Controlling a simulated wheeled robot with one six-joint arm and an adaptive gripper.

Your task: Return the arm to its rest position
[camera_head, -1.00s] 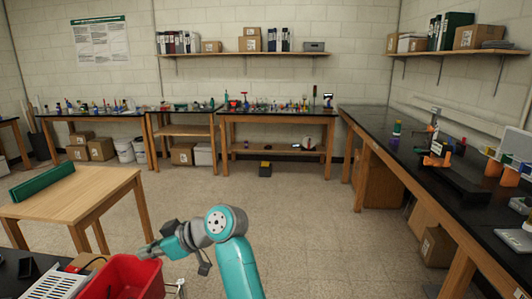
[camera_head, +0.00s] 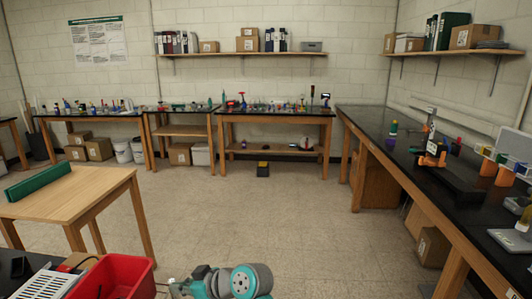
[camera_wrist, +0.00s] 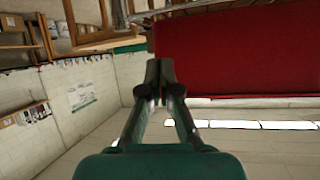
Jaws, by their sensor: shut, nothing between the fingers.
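My gripper (camera_wrist: 160,75) shows in the wrist view with its fingertips together and nothing between them. In the head view my arm is low at the bottom centre, folded down, and the fingertips cannot be made out there. The red bin (camera_head: 118,277) stands just left of my arm in the head view. In the wrist view a large red surface, likely the bin's side (camera_wrist: 235,50), fills the upper right beside the fingertips. I cannot tell whether the fingertips touch it.
A wooden table (camera_head: 85,190) with a green bar (camera_head: 38,181) stands at the left. A long black-topped bench (camera_head: 400,165) runs along the right with an orange-and-black device (camera_head: 432,150). The floor (camera_head: 260,215) between them is clear.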

